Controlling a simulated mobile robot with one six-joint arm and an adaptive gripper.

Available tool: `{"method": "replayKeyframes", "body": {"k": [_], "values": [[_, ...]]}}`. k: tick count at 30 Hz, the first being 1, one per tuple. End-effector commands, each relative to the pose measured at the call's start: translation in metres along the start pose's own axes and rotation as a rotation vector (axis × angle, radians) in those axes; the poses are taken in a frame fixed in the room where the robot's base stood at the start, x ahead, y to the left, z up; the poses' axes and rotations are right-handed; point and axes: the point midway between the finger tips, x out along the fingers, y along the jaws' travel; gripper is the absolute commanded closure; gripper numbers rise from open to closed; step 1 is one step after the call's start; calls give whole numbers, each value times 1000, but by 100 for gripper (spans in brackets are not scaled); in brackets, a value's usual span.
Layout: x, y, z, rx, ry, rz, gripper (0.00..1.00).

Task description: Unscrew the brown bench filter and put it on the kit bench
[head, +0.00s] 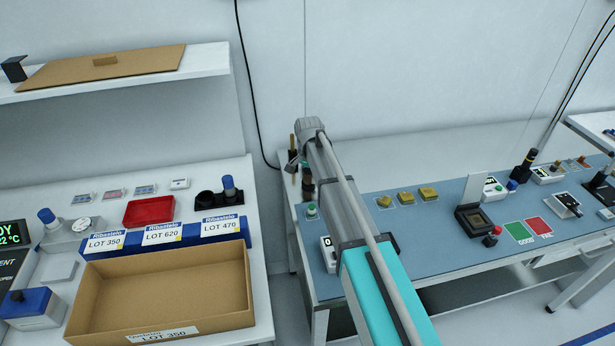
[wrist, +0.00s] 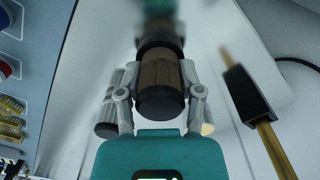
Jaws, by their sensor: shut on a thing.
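In the wrist view, the brown bench filter (wrist: 160,74) is a brown cylinder with black ends. My gripper (wrist: 160,88) is shut on it, one finger on each side. Its far end meets a dark ring and a blurred teal part; I cannot tell whether it is still joined there. In the head view, my arm hides most of that spot, at the left end of the blue-topped bench (head: 420,262). A small brown and dark piece (head: 307,185) shows beside the arm there. No label shows which bench is the kit bench; a white bench (head: 262,300) stands at left.
The white bench carries a cardboard box (head: 90,305), blue lot bins (head: 190,232), a red tray (head: 150,210) and a dark holder (head: 206,200). A brass rod with a black clamp (wrist: 247,94) stands close to my gripper. A gap separates the benches.

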Motion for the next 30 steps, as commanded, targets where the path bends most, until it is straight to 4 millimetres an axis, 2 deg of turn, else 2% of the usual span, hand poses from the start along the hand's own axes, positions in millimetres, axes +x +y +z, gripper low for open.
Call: {"method": "replayKeyframes", "body": {"k": [3,4,6,20,30], "values": [[0,1,2,1,-4,2,94],[0,1,2,1,-4,2,48],[0,1,2,2,-4,2,35],[0,0,0,24,-1,0,35],[0,0,0,247,0,0,35]]}}
